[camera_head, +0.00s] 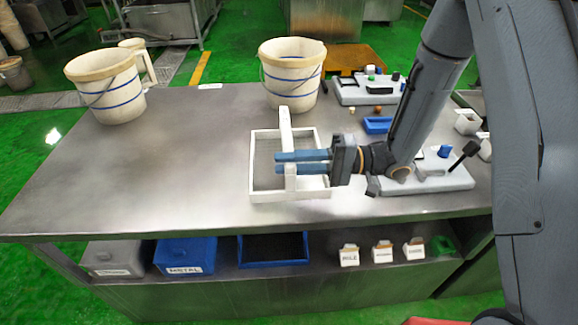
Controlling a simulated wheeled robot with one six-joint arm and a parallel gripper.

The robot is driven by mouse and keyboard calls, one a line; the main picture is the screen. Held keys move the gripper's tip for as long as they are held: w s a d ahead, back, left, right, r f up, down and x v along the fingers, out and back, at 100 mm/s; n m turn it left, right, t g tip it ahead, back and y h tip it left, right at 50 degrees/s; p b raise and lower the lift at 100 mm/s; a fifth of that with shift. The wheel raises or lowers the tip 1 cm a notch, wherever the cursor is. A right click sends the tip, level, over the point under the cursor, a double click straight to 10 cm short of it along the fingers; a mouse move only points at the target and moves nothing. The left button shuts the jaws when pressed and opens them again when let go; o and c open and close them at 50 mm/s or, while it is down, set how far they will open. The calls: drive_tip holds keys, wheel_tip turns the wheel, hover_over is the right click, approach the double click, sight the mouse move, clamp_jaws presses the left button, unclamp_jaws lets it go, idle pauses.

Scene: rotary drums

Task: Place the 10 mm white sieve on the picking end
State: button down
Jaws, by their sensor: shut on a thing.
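The white sieve (254,173) is a square white frame with a grey mesh and a tall white bar across its middle. It is at the middle front of the metal table (180,185). My gripper (284,163) reaches in from the right, with its two blue fingers level and shut on the sieve's white bar. The fingers and wrist hide part of the sieve's right side. I cannot tell whether the sieve touches the table. No size mark is readable on it. No label in view marks a picking end.
Two cream buckets (107,91) (293,78) with blue bands stand at the back. Grey devices (443,181) (366,92) and a blue tray (378,125) are on the right. The table's left half is mostly clear. Bins (186,257) and small labelled boxes (383,252) sit on the shelf below.

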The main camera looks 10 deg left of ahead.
drive_tip(key=shift+f, duration=0.8)
drive_tip(key=c, duration=1.6)
unclamp_jaws()
drive_tip(key=shift+f, duration=0.1)
drive_tip(key=shift+o, duration=0.2)
drive_tip(key=b+v, duration=0.3)
drive_tip(key=v, duration=0.9)
drive_tip(key=shift+b, duration=0.4)
